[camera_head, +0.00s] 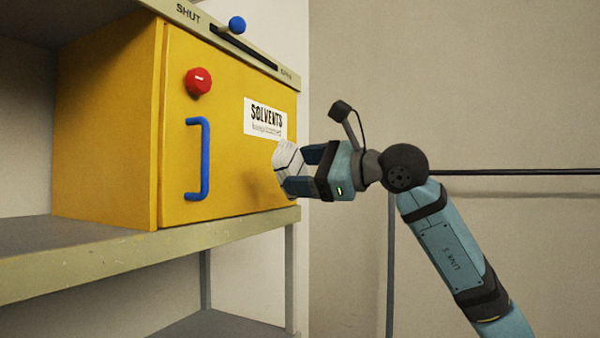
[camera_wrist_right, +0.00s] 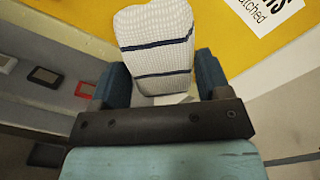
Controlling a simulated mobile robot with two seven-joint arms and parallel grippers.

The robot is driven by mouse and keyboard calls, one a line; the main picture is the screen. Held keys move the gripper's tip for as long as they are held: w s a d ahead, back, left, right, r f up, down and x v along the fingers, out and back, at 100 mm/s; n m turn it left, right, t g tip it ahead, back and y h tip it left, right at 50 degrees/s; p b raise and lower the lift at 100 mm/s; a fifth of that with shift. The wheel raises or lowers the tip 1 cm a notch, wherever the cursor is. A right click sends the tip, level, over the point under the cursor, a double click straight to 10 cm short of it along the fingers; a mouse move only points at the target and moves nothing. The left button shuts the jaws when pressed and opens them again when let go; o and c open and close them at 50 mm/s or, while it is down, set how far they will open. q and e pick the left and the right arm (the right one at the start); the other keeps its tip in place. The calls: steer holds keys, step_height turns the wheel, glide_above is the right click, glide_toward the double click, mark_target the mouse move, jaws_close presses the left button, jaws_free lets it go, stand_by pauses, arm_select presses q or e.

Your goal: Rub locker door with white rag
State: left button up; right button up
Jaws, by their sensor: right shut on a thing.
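The locker is a yellow box whose door (camera_head: 225,150) faces right, with a blue handle (camera_head: 204,160), a red knob (camera_head: 198,81) and a SOLVENTS label (camera_head: 265,118). My right gripper (camera_head: 298,170) is shut on the white rag (camera_head: 286,160), at the door's lower right, below the label. The rag appears to be against or very close to the door; contact is hard to tell. In the right wrist view the rag (camera_wrist_right: 155,35) shows dark stripes between the fingers, with the yellow door behind it. A brownish smudge (camera_head: 258,186) shows on the door left of the rag. My left gripper is not in view.
The locker stands on a shelf (camera_head: 130,252). Above it a rail marked SHUT carries a blue slider knob (camera_head: 237,25). A lower shelf (camera_head: 215,325) is below. A dark horizontal bar (camera_head: 510,172) crosses the wall at right.

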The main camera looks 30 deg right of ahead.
mark_target(258, 180)
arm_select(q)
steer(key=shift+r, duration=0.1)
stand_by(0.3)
arm_select(e)
steer(key=shift+w+a, duration=0.15)
steer(key=shift+w, duration=0.05)
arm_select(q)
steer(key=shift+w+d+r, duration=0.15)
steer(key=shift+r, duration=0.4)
arm_select(e)
steer(key=shift+w+a+f, duration=0.3)
steer(key=shift+w+a, duration=0.25)
steer(key=shift+w, duration=0.35)
steer(key=shift+w+a+f, duration=0.35)
steer(key=shift+w+a, duration=0.15)
steer(key=shift+w, duration=0.45)
steer(key=shift+w+a+f, duration=0.3)
steer(key=shift+w+a, duration=0.25)
steer(key=shift+w, duration=0.35)
arm_select(q)
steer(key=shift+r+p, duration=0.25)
steer(key=shift+p, duration=0.25)
arm_select(e)
steer(key=shift+x, duration=1)
steer(key=shift+w+d, duration=0.3)
steer(key=shift+d, duration=0.3)
steer(key=shift+w+d, duration=0.3)
steer(key=shift+d, duration=0.3)
steer(key=shift+w+d, duration=0.35)
steer(key=shift+d, duration=0.25)
